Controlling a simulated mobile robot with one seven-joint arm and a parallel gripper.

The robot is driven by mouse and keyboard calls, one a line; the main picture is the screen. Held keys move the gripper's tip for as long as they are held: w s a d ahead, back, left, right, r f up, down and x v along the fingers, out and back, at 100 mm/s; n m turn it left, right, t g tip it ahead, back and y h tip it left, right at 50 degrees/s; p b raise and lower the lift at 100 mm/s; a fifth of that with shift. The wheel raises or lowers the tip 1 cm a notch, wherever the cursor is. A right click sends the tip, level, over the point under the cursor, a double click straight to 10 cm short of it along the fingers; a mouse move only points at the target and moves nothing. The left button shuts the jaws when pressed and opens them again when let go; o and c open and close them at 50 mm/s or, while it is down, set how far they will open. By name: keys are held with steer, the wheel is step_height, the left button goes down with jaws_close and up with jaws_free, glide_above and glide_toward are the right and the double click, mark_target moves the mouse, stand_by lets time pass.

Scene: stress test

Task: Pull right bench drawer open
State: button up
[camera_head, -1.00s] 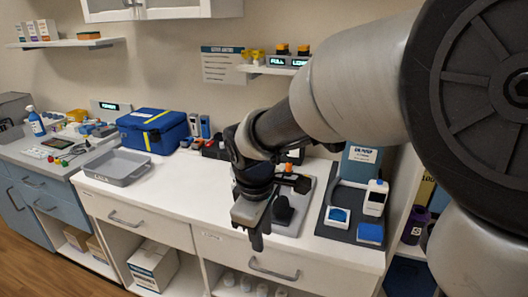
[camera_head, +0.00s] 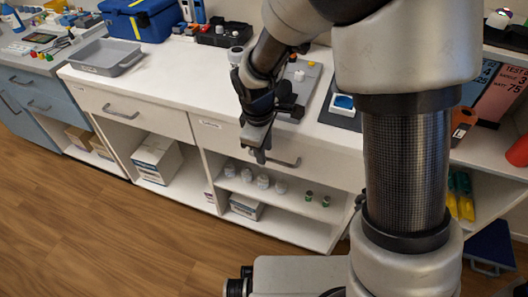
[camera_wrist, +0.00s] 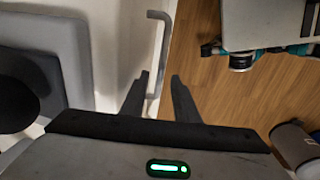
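The right bench drawer (camera_head: 330,172) has a pale front under the white counter and looks closed. Its grey bar handle (camera_head: 288,163) is partly hidden behind my gripper in the head view. In the wrist view the handle (camera_wrist: 157,55) runs down from the top and passes into the gap between my fingers. My gripper (camera_head: 260,158) points down in front of the drawer, at the handle's left part. In the wrist view its black fingers (camera_wrist: 160,78) are apart, with the handle seen between them. I cannot tell whether either finger touches it.
The left drawer (camera_head: 140,115) is closed. Open shelves below hold white jars (camera_head: 262,182), green vials and a cardboard box (camera_head: 157,155). A grey tray (camera_head: 107,57) and blue bag (camera_head: 138,18) stand on the counter (camera_head: 175,75). The wooden floor (camera_head: 120,220) in front is clear.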

steer(key=shift+w+f, duration=0.15)
steer(key=shift+f, duration=0.6)
jaws_close()
